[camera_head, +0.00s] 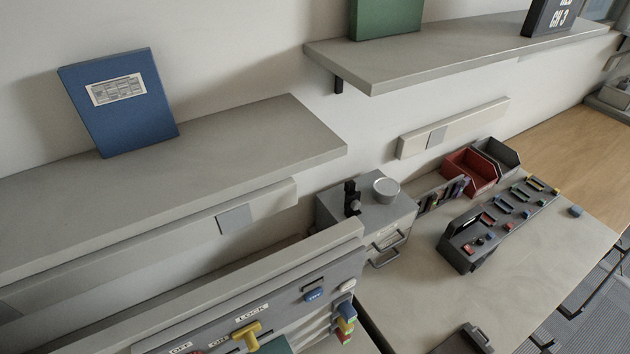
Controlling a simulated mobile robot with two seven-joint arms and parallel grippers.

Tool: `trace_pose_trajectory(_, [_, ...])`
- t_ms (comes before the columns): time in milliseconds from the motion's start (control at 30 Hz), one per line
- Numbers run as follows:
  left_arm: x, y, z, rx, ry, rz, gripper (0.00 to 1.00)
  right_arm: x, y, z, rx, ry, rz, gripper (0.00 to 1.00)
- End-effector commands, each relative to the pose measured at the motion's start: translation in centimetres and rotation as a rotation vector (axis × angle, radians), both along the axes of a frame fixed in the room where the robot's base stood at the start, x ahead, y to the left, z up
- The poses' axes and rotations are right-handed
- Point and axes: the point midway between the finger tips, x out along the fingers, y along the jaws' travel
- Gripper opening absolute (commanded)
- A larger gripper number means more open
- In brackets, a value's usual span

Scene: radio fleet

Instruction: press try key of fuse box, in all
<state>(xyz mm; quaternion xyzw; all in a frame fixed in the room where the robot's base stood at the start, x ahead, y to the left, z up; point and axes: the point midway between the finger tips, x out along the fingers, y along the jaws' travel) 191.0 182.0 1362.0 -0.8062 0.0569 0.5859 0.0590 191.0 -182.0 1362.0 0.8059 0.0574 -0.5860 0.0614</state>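A grey panel (285,318) stands tilted at the bottom, partly cut off by the lower edge. It bears labels reading OFF, ON and LOCK, a yellow lever (246,334) and a blue key (313,294). At its right end are several coloured pieces (345,318). I cannot tell for sure whether this panel is the fuse box, or which key is the try key. Neither of my grippers shows in this view.
A grey box with handles (388,222) stands behind the panel. Shelves hold a blue binder (120,105) and a green one (385,18).

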Motion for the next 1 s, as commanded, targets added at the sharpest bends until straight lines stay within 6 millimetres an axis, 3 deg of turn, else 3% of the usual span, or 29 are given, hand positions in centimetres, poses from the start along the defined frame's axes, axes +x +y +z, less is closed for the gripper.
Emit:
trace_pose_trajectory(33, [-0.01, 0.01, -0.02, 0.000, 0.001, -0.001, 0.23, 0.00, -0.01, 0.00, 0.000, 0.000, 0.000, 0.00])
trace_pose_trajectory(233, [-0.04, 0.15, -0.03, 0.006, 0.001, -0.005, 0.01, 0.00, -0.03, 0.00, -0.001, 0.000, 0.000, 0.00])
trace_pose_trajectory(1000, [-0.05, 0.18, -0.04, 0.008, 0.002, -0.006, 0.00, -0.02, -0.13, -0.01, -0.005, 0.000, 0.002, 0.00])
